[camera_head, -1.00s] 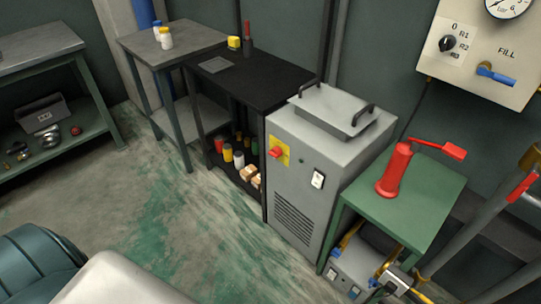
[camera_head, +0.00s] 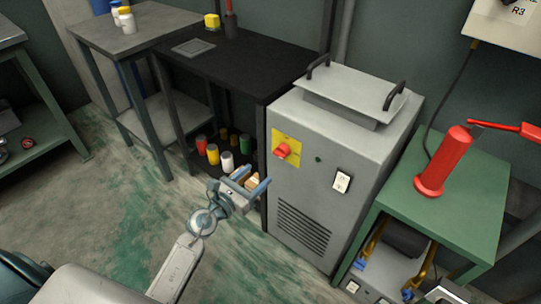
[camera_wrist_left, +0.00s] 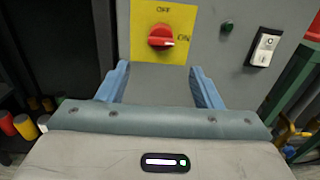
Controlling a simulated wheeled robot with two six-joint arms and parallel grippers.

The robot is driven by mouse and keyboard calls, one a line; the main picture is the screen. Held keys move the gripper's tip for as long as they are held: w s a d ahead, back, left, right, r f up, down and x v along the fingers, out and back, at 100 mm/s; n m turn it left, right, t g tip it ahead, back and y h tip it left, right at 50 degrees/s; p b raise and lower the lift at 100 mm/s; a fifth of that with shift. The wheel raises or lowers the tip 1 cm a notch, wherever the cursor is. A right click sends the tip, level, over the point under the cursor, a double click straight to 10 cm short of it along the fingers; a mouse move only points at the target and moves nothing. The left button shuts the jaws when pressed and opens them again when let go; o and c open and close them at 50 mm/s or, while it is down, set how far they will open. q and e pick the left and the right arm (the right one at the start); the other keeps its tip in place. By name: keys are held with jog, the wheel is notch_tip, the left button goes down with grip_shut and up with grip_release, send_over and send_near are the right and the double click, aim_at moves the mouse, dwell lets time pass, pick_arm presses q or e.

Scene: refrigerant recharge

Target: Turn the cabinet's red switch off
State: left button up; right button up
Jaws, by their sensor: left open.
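The grey cabinet (camera_head: 318,165) stands at the centre of the head view. On its front is a yellow plate with a red rotary switch (camera_head: 282,151). In the left wrist view the red switch (camera_wrist_left: 161,37) shows above and between my fingers, on a plate marked OFF at the top and ON at the right. Its pale pointer mark is toward ON. My left gripper (camera_head: 252,184) is open and empty, in front of the cabinet and below the switch, apart from it. It also shows in the left wrist view (camera_wrist_left: 158,84).
Right of the switch are a small green lamp (camera_wrist_left: 227,27) and a white rocker switch (camera_head: 342,182). A black table (camera_head: 240,65) with bottles on its lower shelf stands left of the cabinet. A green table (camera_head: 470,195) with a red cylinder (camera_head: 444,163) stands right.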

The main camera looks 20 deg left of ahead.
aim_at(278, 156)
pick_arm(q)
jog(key=x, duration=1)
jog(key=shift+w+d, duration=0.2)
jog(key=shift+w, duration=0.15)
jog(key=shift+r, duration=0.1)
jog(key=c, duration=1)
